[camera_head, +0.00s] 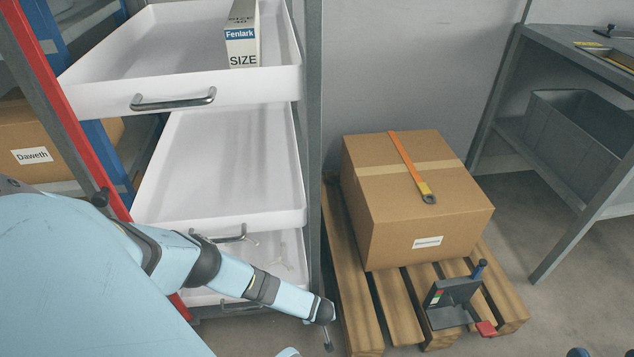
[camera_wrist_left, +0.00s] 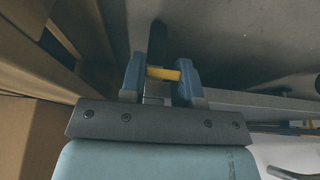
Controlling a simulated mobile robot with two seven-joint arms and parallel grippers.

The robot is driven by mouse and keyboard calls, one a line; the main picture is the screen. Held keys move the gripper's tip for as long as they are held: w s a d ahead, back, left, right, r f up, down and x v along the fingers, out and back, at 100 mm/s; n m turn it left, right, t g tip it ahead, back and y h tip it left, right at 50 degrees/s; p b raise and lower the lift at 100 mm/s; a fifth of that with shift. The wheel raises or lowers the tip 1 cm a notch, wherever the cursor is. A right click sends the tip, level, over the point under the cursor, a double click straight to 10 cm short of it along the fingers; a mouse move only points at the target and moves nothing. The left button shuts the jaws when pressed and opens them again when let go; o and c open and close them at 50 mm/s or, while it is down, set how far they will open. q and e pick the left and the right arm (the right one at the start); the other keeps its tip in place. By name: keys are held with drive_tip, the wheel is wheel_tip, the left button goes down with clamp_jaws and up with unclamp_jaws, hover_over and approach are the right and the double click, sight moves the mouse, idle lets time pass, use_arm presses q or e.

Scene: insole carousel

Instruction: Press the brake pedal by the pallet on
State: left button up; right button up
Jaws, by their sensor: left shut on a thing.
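The brake pedal is a red pad (camera_head: 486,329) low at the front right of the wooden pallet (camera_head: 395,305). It joins a dark bracket (camera_head: 452,304) with a blue-tipped lever (camera_head: 480,268) behind it. I cannot tell whether the pedal is down. My left arm reaches in from the left and ends left of the pallet, apart from the pedal. In the left wrist view, my left gripper (camera_wrist_left: 161,78) is shut on a yellow bar (camera_wrist_left: 163,74). My right gripper (camera_head: 603,354) shows only as two separated blue tips at the bottom right edge, apart from the pedal.
A carton (camera_head: 415,205) with an orange strap-like tool (camera_head: 410,165) on top stands on the pallet. White drawers (camera_head: 215,165) are pulled out of the rack at left. A grey bench (camera_head: 590,45) with a bin (camera_head: 575,135) stands right. Floor between pallet and bench is clear.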

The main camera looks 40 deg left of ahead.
use_arm(q)
drive_tip(key=shift+s+d+f, duration=0.1)
drive_tip(key=shift+d, duration=0.25)
drive_tip(key=shift+s+d+f+t+y, duration=0.15)
drive_tip(key=shift+d+t+y, duration=0.05)
drive_tip(key=shift+t+y, duration=0.1)
drive_tip(key=shift+s+f+t+y, duration=0.2)
drive_tip(key=shift+f+t+y, duration=0.55)
drive_tip(key=shift+t+y, duration=0.35)
drive_tip(key=shift+w+a+f+t+y, duration=0.15)
drive_tip(key=shift+t+y, duration=0.25)
drive_tip(key=shift+y, duration=0.3)
drive_tip(key=o, duration=0.9)
drive_tip(key=shift+a, duration=0.1)
